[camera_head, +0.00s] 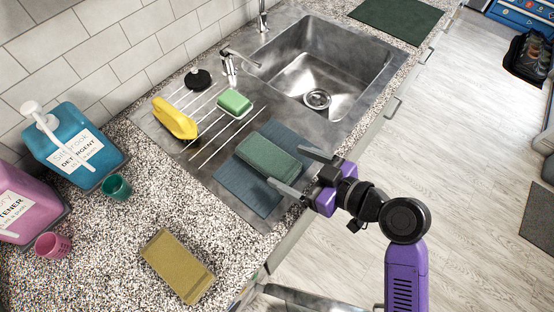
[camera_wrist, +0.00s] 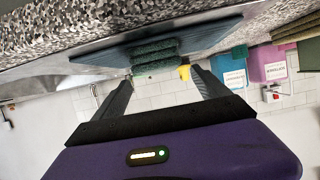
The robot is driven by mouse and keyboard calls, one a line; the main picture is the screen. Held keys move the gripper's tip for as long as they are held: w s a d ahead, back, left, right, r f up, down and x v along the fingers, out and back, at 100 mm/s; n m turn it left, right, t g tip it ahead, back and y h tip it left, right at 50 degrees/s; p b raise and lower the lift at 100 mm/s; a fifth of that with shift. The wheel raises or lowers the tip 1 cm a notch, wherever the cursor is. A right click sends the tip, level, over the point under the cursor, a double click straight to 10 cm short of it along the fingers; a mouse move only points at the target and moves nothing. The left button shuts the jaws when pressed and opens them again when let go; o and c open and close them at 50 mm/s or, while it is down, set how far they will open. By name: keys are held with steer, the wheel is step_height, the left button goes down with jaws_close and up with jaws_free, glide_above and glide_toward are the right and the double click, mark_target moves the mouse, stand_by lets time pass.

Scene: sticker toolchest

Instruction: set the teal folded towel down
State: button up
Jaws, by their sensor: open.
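The teal folded towel (camera_head: 267,157) lies on a flat blue-grey mat (camera_head: 240,185) on the metal drainboard beside the sink. In the wrist view the towel (camera_wrist: 154,56) shows as a folded stack resting against the mat (camera_wrist: 205,38). My gripper (camera_head: 294,170) is open, with its two fingers apart at the right edge of the towel. It also shows in the wrist view (camera_wrist: 160,88), with the towel beyond the fingertips and clear space between. The gripper holds nothing.
A yellow bottle (camera_head: 175,118), a green sponge-like block (camera_head: 234,103) and a black stopper-like item (camera_head: 198,79) stand on the drainboard. The sink (camera_head: 325,72) is behind. A mustard folded cloth (camera_head: 178,266), detergent jug (camera_head: 75,145) and cups occupy the counter at left.

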steer(key=shift+v, duration=2.3)
steer(key=s+d+f+m+t+h, duration=0.3)
steer(key=s+d+f+m+h, duration=0.5)
steer(key=s+d, duration=0.35)
steer(key=s+d+r+m+t+h, duration=0.1)
steer(key=s+r, duration=0.3)
steer(key=s, duration=0.4)
steer(key=shift+d+m+t+h, duration=0.4)
steer(key=shift+d+m+h, duration=0.1)
steer(key=shift+d+h, duration=0.2)
steer(key=shift+o, duration=0.4)
steer(key=s+r+t, duration=0.1)
steer(key=s+r, duration=0.4)
steer(key=r, duration=0.1)
steer(key=shift+s+t, duration=0.25)
steer(key=shift+t, duration=0.05)
steer(key=shift+s+a+r, duration=0.1)
steer(key=shift+a+r, duration=0.1)
steer(key=shift+r, duration=0.1)
